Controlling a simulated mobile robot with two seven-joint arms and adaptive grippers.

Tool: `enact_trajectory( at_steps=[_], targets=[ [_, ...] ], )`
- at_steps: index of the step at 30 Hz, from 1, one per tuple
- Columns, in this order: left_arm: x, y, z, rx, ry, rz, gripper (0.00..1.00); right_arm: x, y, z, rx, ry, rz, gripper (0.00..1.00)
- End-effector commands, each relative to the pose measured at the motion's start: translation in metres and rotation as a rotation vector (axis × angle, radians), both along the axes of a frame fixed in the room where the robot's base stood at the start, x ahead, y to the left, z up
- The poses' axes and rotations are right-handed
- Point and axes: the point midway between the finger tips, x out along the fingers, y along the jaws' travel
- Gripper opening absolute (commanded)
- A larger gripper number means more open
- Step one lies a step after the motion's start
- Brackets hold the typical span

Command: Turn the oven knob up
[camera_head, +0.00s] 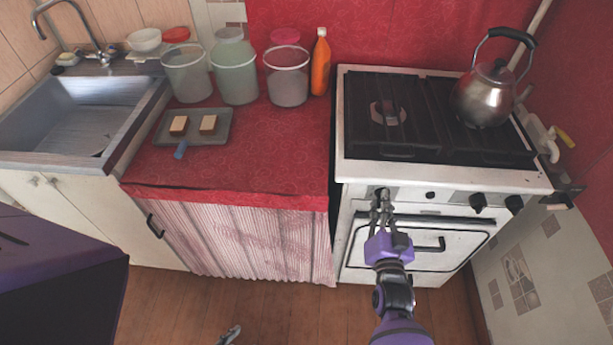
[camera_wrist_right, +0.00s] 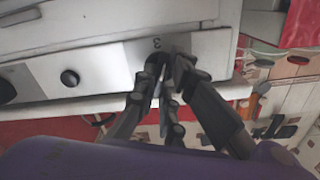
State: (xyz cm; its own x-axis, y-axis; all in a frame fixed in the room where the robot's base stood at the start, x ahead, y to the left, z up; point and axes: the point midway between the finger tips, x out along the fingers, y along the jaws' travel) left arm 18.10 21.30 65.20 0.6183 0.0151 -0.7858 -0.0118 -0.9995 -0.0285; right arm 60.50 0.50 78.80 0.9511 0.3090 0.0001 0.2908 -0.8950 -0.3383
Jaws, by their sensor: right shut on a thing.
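The white stove (camera_head: 450,179) stands at the right, with a front control panel above the oven door (camera_head: 420,248). My right gripper (camera_head: 381,197) reaches up to the left end of this panel. In the right wrist view my gripper (camera_wrist_right: 168,68) has its fingers closed at the panel by a printed number. The fingers are shut on the oven knob, which they hide almost fully, so its angle cannot be read. A small grey tip at the bottom edge of the head view seems to be part of my left gripper (camera_head: 230,334); its jaws cannot be made out.
Two black knobs (camera_head: 478,202) (camera_head: 515,204) and a small black button (camera_head: 430,195) sit further right on the panel. A metal kettle (camera_head: 484,95) stands on the stove. The red counter (camera_head: 270,160) holds jars, an orange bottle (camera_head: 320,65) and a tray (camera_head: 190,138). The floor is clear.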

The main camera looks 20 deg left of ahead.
Motion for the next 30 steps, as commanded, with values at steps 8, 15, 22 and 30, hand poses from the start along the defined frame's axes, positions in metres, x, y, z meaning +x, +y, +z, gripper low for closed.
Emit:
enact_trajectory(
  at_steps=[8, 15, 22, 30],
  targets=[
    [0.0043, -0.0006, 0.0029, -0.001, -0.008, -0.001, 0.33, -0.0001, 0.0003, 0.0002, -0.196, -0.064, 0.0, 0.0],
    [0.0048, -0.0008, 0.0036, -0.002, -0.01, -0.002, 0.33, -0.0001, 0.0001, -0.0001, -0.298, -0.097, 0.0, 0.0],
    [0.0049, -0.0008, 0.0039, -0.002, -0.01, -0.002, 0.33, -0.0001, 0.0001, -0.0002, -0.339, -0.11, 0.0, 0.0],
    [0.005, -0.0007, 0.0039, -0.002, -0.01, -0.002, 0.33, -0.0002, 0.0, -0.0002, -0.345, -0.112, 0.0, 0.0]
  ],
)
